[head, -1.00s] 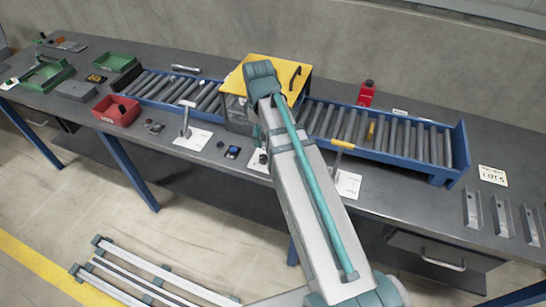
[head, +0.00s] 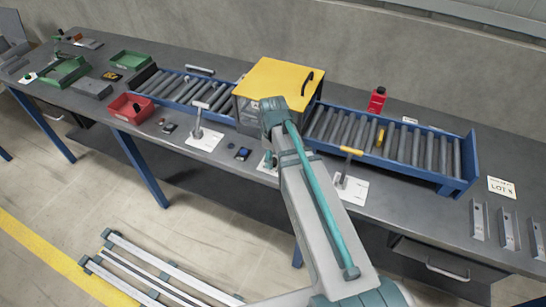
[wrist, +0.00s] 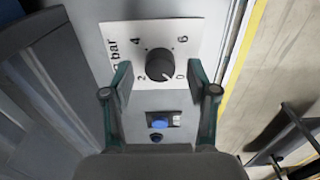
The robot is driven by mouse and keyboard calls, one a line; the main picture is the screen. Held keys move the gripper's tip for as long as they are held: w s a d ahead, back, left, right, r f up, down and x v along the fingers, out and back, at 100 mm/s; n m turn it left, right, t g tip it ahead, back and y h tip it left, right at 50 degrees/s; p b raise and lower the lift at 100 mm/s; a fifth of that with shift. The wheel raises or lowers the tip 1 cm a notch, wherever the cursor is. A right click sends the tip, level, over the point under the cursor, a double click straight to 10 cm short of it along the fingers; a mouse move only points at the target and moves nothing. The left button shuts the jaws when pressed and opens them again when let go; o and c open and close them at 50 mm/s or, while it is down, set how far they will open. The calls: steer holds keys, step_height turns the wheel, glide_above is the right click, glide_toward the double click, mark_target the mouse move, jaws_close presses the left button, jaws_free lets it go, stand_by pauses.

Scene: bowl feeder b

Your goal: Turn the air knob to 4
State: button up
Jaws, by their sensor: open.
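The air knob (wrist: 160,65) is a round black knob on a white plate (wrist: 192,28) marked "bar", with 0, 2, 4 and 6 around it. Its pale pointer mark appears to face the 0. My gripper (wrist: 159,76) is open, with one finger on each side of the knob in the wrist view. The fingers look apart from the knob, and their height above it is hard to judge. In the head view my arm hides the knob and most of its plate (head: 266,168).
A blue switch (wrist: 160,121) sits near the plate. A yellow-handled lever (head: 350,151) stands to the right and another lever (head: 198,122) to the left. Behind are a yellow-lidded box (head: 275,78) and a roller conveyor (head: 470,160). The bench's front edge is close by.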

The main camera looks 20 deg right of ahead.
steer(key=shift+f, duration=0.4)
jaws_close()
stand_by(0.4)
